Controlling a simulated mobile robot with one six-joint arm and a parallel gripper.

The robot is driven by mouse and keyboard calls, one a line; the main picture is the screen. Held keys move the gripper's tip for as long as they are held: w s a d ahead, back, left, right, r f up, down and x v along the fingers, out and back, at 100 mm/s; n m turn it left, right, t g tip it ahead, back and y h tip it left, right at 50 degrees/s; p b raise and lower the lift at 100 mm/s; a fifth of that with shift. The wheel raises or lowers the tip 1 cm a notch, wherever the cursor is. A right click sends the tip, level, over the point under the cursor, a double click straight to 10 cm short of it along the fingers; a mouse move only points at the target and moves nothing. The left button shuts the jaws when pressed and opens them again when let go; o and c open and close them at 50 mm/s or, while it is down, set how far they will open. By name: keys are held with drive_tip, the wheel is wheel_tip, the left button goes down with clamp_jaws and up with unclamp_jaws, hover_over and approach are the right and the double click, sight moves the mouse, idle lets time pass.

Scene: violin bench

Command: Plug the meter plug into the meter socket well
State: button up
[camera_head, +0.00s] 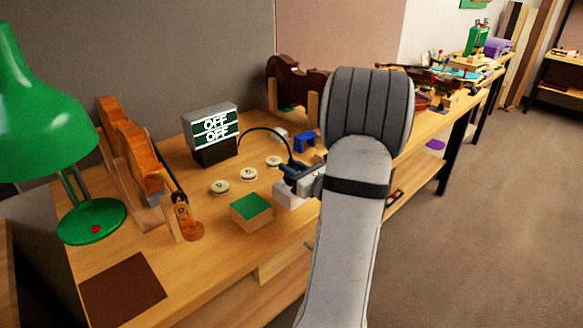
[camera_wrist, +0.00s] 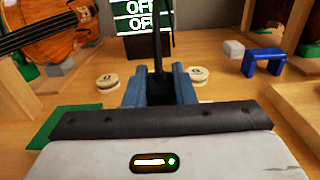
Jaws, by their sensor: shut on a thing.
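The meter (camera_head: 210,137) stands on the bench with its display reading OFF on two lines. It also shows in the wrist view (camera_wrist: 143,22). A black cable (camera_head: 262,130) arcs from the meter to my gripper (camera_head: 290,170). In the wrist view my gripper (camera_wrist: 158,88) has its blue fingers shut on the dark meter plug (camera_wrist: 158,92), with the cable rising from it. The plug's lower end is hidden.
Several round pale discs (camera_head: 219,187) lie near the meter. A green-topped box (camera_head: 251,211) stands left of my gripper. A blue bracket (camera_head: 305,141) is behind it. Violins, a green lamp (camera_head: 92,221) and a brown mat (camera_head: 122,288) are to the left.

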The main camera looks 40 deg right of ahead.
drive_tip(key=shift+f+b, duration=0.9)
drive_tip(key=shift+f, duration=0.25)
drive_tip(key=o, duration=1)
drive_tip(key=s, duration=0.7)
drive_tip(key=shift+s+d, duration=0.3)
drive_tip(key=shift+s, duration=0.1)
